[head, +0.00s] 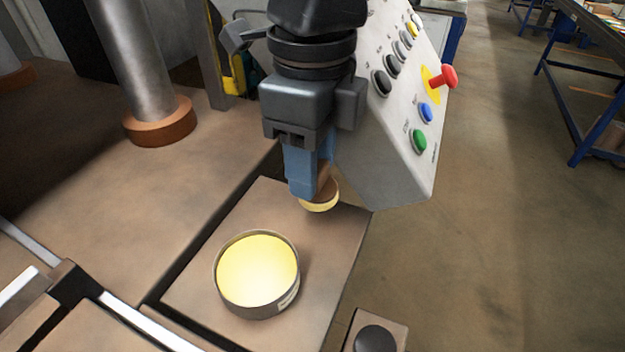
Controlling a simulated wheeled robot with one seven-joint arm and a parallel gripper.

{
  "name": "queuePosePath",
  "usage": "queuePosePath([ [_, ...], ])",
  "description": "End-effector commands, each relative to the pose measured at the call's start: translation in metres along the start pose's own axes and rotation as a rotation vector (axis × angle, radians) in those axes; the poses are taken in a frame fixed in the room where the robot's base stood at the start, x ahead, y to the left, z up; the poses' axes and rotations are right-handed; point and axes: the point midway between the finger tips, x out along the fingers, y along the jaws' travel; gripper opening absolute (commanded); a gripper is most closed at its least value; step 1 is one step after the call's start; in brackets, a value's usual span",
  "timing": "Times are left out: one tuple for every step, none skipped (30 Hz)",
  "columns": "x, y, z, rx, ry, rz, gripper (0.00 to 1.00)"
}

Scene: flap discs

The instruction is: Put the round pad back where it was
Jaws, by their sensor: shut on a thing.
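My gripper (312,185) hangs down in the upper middle of the head view, its blue fingers shut on a small round pad (320,201). The pad shows a tan top and a pale yellow edge, and the fingers hide part of it. It is near the back right part of a brown plate; I cannot tell whether it touches the plate. A round dark-rimmed tin (258,310) with a pale yellow, flat inside stands on the plate, in front and to the left of my gripper.
A slanted control panel (392,135) with several buttons and a red knob (443,77) stands close right of my gripper. A metal column (140,65) rises at the left. The brown plate (205,285) has bare room around the tin. A dark round knob (375,340) is at the bottom.

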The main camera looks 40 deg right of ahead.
Motion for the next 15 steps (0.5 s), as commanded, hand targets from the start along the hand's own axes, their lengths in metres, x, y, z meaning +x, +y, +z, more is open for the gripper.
queuePosePath([
  [0.008,0.0,-0.001,-0.001,0.003,0.0,0.13],
  [0.012,0.0,-0.001,0.0,0.003,0.001,0.13],
  [0.018,0.0,-0.001,0.0,0.003,0.001,0.13],
  [0.022,0.0,0.0,0.0,0.003,0.001,0.13],
  [0.026,0.0,-0.001,0.0,0.003,0.002,0.13],
  [0.03,0.0,-0.001,0.0,0.002,0.001,0.13],
  [0.032,0.0,-0.001,0.0,0.002,0.001,0.13],
  [0.034,0.0,-0.001,0.0,0.002,0.001,0.13],
  [0.035,0.0,-0.001,0.0,0.002,0.0,0.13],
  [0.035,0.0,-0.001,0.0,0.002,0.0,0.13],
  [0.035,0.0,0.0,0.0,0.001,0.0,0.13],
  [0.035,0.0,0.0,0.0,0.001,0.0,0.13],
  [0.035,0.0,0.0,0.0,0.001,0.0,0.13],
  [0.035,0.0,0.0,0.0,0.001,0.0,0.13],
  [0.035,0.0,0.0,0.0,0.001,0.0,0.13],
])
